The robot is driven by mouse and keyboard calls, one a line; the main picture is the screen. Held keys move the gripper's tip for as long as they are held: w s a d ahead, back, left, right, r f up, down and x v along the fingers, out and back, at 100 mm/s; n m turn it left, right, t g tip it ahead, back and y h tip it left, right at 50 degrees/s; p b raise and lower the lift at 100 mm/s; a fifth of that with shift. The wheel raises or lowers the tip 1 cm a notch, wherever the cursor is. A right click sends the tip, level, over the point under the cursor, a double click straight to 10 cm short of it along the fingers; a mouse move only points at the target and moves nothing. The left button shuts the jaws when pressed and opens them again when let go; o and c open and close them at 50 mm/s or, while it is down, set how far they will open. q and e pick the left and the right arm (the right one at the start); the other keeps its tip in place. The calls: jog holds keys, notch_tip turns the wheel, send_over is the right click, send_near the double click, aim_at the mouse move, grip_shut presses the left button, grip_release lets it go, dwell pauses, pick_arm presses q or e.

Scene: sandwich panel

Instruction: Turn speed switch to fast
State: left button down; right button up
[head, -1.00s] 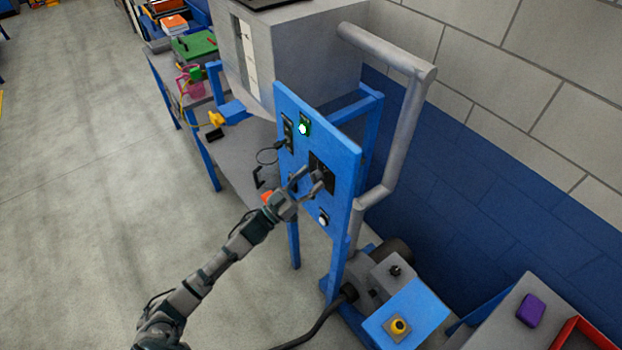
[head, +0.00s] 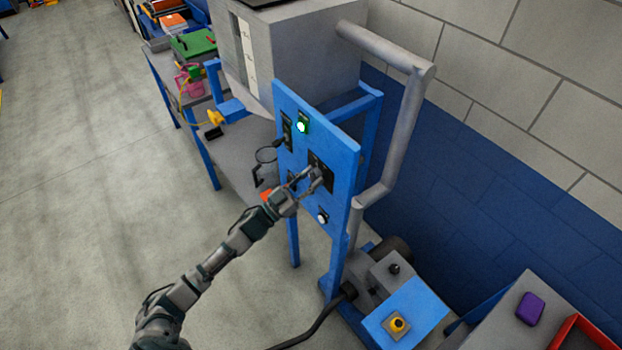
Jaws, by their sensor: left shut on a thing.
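The blue control panel (head: 337,207) stands upright near the middle of the head view. The speed switch sits on a black plate (head: 324,165) on its face, and its knob is mostly hidden by my fingers. My left gripper (head: 307,180) is at this plate, with its fingers shut around the switch. Which setting the switch points to cannot be made out. A lit green button (head: 302,126) is above the plate and a white button (head: 323,217) is below it. My right gripper is not in view.
A grey pipe (head: 402,130) rises behind the panel. A grey bench (head: 238,150) is behind left. A blue box with a yellow button (head: 397,325) is low at the right. A black cable (head: 318,328) lies on the floor. Floor at left is clear.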

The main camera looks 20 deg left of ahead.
pick_arm(q)
jog(key=m+g, duration=0.1)
jog(key=m, duration=0.2)
jog(key=m+g+h, duration=0.1)
jog(key=m, duration=0.1)
jog(key=m+g+h, duration=0.1)
jog(key=m, duration=0.2)
jog(key=shift+w+a+r+m+g, duration=0.1)
jog(key=shift+w+a+m+g, duration=0.1)
jog(key=shift+a+m+g, duration=0.1)
jog(key=m+g, duration=0.1)
jog(key=m, duration=0.2)
jog(key=m+g, duration=0.1)
jog(key=m, duration=0.1)
jog(key=shift+m+g+h, duration=0.3)
jog(key=shift+m, duration=0.4)
jog(key=c, duration=0.8)
grip_release()
jog(key=v, duration=1.2)
jog(key=shift+w+a, duration=0.1)
jog(key=shift+a, duration=0.1)
jog(key=shift+d, duration=0.1)
